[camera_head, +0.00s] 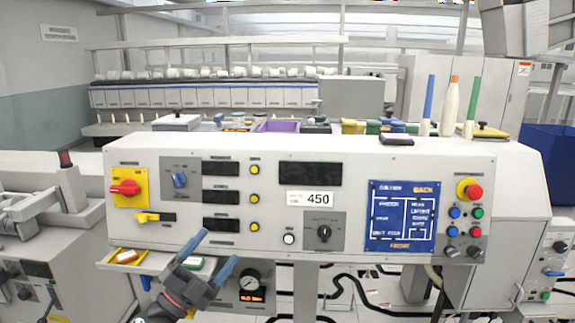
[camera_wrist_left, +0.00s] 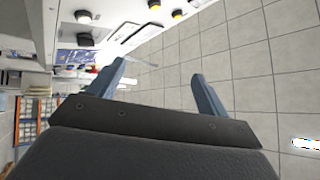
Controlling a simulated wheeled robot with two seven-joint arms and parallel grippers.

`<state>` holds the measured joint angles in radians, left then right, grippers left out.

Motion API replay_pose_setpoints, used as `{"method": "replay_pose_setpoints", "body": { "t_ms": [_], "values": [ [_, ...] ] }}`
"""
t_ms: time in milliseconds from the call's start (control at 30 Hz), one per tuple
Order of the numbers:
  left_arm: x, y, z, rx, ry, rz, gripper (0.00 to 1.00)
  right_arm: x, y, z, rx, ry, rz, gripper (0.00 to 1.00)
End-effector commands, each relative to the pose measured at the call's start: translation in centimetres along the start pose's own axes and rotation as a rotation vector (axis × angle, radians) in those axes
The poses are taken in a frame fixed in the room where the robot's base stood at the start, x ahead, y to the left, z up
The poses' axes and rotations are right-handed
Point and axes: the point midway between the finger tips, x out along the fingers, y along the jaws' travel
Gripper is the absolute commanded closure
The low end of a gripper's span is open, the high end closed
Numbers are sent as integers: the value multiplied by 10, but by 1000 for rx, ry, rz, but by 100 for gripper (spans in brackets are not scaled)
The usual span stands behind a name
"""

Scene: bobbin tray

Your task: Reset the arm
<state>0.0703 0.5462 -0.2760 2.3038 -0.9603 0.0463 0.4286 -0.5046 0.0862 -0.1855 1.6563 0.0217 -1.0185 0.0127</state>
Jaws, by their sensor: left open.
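My left gripper (camera_head: 208,258) comes in from the lower left in the head view. It is in front of the lower part of the machine's control panel (camera_head: 262,232), with its two blue-grey fingers spread apart. My right gripper does not show in either view.
A small shelf (camera_head: 142,267) with small items sticks out below the panel, close to the left gripper. Knobs and a red button (camera_head: 473,192) stand out from the panel. The tiled floor (camera_wrist_left: 240,60) looks clear.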

Motion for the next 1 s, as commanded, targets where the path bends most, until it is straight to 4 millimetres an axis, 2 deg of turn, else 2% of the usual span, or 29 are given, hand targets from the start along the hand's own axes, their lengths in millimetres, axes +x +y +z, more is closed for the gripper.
{"method": "replay_pose_setpoints", "body": {
  "t_ms": [167, 267, 367, 467, 567, 700, 800, 1000],
  "values": [
    [-47, 18, 40, -196, -346, -105, 22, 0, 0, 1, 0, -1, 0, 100],
    [-82, 37, 60, -299, -552, -126, 22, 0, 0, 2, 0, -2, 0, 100],
    [-125, 63, 76, -399, -763, -119, 22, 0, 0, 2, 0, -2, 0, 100],
    [-172, 94, 82, -499, -973, -83, 22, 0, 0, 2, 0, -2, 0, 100],
    [-222, 128, 78, -596, -1181, -20, 22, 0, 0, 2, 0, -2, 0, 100],
    [-289, 173, 55, -721, -1437, 105, 22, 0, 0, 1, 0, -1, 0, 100],
    [-323, 194, 35, -787, -1564, 190, 22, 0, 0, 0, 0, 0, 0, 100],
    [-368, 220, 0, -877, -1723, 328, 22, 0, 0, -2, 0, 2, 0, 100]
  ]
}}
